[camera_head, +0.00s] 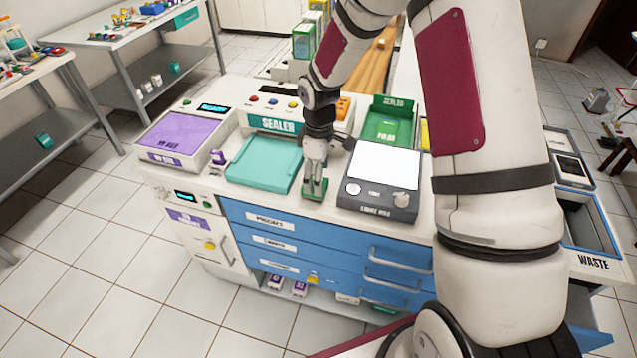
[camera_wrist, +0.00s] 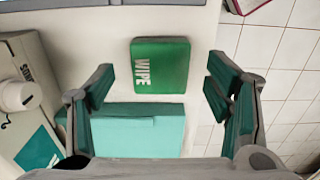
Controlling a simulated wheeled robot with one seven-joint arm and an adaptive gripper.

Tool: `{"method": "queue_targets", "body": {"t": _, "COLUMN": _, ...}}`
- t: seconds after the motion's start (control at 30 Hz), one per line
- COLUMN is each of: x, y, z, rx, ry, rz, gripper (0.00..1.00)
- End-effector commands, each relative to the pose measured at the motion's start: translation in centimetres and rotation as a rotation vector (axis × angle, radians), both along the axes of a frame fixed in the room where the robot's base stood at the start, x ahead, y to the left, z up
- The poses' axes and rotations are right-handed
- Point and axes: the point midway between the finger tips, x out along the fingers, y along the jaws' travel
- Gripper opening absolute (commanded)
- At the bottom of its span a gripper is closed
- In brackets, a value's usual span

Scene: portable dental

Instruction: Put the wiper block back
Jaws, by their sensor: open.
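The wiper block is a small green block marked WIPE (camera_wrist: 160,66). In the head view it (camera_head: 314,190) lies on the white counter near its front edge, right of the teal tray (camera_head: 250,172). My gripper (camera_head: 315,178) points down over the block. In the wrist view the open fingers (camera_wrist: 160,90) stand apart, one on each side of the block, with nothing held. I cannot tell how far the fingertips are above it. The teal tray also shows low in the wrist view (camera_wrist: 140,135).
The grey light box with a white top (camera_head: 385,165) stands close on the right. The sealer (camera_head: 278,124) is behind, and a purple-topped unit (camera_head: 180,135) is at left. A green box marked SEALED (camera_head: 388,125) stands at the back. Blue drawers (camera_head: 300,245) are below the counter.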

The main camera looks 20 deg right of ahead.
Motion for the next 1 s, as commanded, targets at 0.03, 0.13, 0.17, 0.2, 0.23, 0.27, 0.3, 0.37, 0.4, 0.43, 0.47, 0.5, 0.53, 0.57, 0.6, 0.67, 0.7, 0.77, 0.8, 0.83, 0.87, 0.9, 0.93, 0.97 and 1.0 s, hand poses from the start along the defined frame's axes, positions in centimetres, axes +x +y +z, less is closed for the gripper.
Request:
{"method": "queue_targets", "body": {"t": 0.03, "x": 0.2, "y": -0.1, "z": 1.2, "rx": -0.001, "ry": -0.006, "rz": -0.001, "gripper": 0.72}}
{"method": "queue_targets", "body": {"t": 0.13, "x": 0.1, "y": -0.1, "z": 3.3, "rx": -0.001, "ry": -0.004, "rz": -0.002, "gripper": 0.72}}
{"method": "queue_targets", "body": {"t": 0.17, "x": 0.1, "y": 0.0, "z": 3.9, "rx": 0.000, "ry": -0.005, "rz": -0.001, "gripper": 0.72}}
{"method": "queue_targets", "body": {"t": 0.2, "x": 0.1, "y": 0.0, "z": 4.6, "rx": 0.000, "ry": -0.004, "rz": -0.001, "gripper": 0.72}}
{"method": "queue_targets", "body": {"t": 0.23, "x": 0.1, "y": 0.0, "z": 5.1, "rx": -0.001, "ry": -0.004, "rz": -0.001, "gripper": 0.72}}
{"method": "queue_targets", "body": {"t": 0.27, "x": 0.1, "y": -0.1, "z": 5.6, "rx": -0.001, "ry": -0.003, "rz": -0.001, "gripper": 0.72}}
{"method": "queue_targets", "body": {"t": 0.3, "x": 0.1, "y": -0.1, "z": 6.2, "rx": -0.001, "ry": -0.003, "rz": -0.001, "gripper": 0.72}}
{"method": "queue_targets", "body": {"t": 0.37, "x": 0.1, "y": 0.0, "z": 6.9, "rx": 0.000, "ry": -0.002, "rz": -0.002, "gripper": 0.72}}
{"method": "queue_targets", "body": {"t": 0.4, "x": 0.1, "y": 0.0, "z": 7.3, "rx": 0.000, "ry": -0.002, "rz": -0.002, "gripper": 0.72}}
{"method": "queue_targets", "body": {"t": 0.43, "x": 0.0, "y": 0.0, "z": 7.5, "rx": 0.000, "ry": -0.001, "rz": -0.002, "gripper": 0.72}}
{"method": "queue_targets", "body": {"t": 0.47, "x": 0.0, "y": 0.0, "z": 7.7, "rx": 0.000, "ry": -0.001, "rz": -0.001, "gripper": 0.72}}
{"method": "queue_targets", "body": {"t": 0.5, "x": 0.0, "y": 0.0, "z": 8.0, "rx": -0.001, "ry": -0.001, "rz": -0.002, "gripper": 0.72}}
{"method": "queue_targets", "body": {"t": 0.53, "x": -0.1, "y": 0.0, "z": 8.3, "rx": -0.002, "ry": -0.002, "rz": -0.004, "gripper": 0.72}}
{"method": "queue_targets", "body": {"t": 0.57, "x": -0.2, "y": 0.0, "z": 8.6, "rx": -0.004, "ry": -0.006, "rz": -0.008, "gripper": 0.72}}
{"method": "queue_targets", "body": {"t": 0.6, "x": -0.4, "y": -0.1, "z": 9.2, "rx": -0.009, "ry": -0.011, "rz": -0.017, "gripper": 0.72}}
{"method": "queue_targets", "body": {"t": 0.67, "x": -0.9, "y": -0.1, "z": 10.6, "rx": -0.019, "ry": -0.024, "rz": -0.040, "gripper": 0.72}}
{"method": "queue_targets", "body": {"t": 0.7, "x": -1.3, "y": -0.1, "z": 11.7, "rx": -0.028, "ry": -0.038, "rz": -0.063, "gripper": 0.72}}
{"method": "queue_targets", "body": {"t": 0.77, "x": -2.3, "y": -0.2, "z": 13.8, "rx": -0.040, "ry": -0.061, "rz": -0.107, "gripper": 0.72}}
{"method": "queue_targets", "body": {"t": 0.8, "x": -3.2, "y": -0.3, "z": 15.2, "rx": -0.050, "ry": -0.079, "rz": -0.141, "gripper": 0.72}}
{"method": "queue_targets", "body": {"t": 0.83, "x": -3.8, "y": -0.3, "z": 16.3, "rx": -0.056, "ry": -0.094, "rz": -0.168, "gripper": 0.72}}
{"method": "queue_targets", "body": {"t": 0.87, "x": -4.5, "y": -0.3, "z": 17.4, "rx": -0.059, "ry": -0.109, "rz": -0.195, "gripper": 0.72}}
{"method": "queue_targets", "body": {"t": 0.9, "x": -5.5, "y": -0.4, "z": 18.7, "rx": -0.063, "ry": -0.127, "rz": -0.234, "gripper": 0.72}}
{"method": "queue_targets", "body": {"t": 0.93, "x": -6.3, "y": -0.4, "z": 19.7, "rx": -0.065, "ry": -0.142, "rz": -0.263, "gripper": 0.72}}
{"method": "queue_targets", "body": {"t": 0.97, "x": -7.1, "y": -0.3, "z": 20.6, "rx": -0.066, "ry": -0.156, "rz": -0.291, "gripper": 0.72}}
{"method": "queue_targets", "body": {"t": 1.0, "x": -8.1, "y": -0.4, "z": 21.7, "rx": -0.064, "ry": -0.176, "rz": -0.330, "gripper": 0.72}}
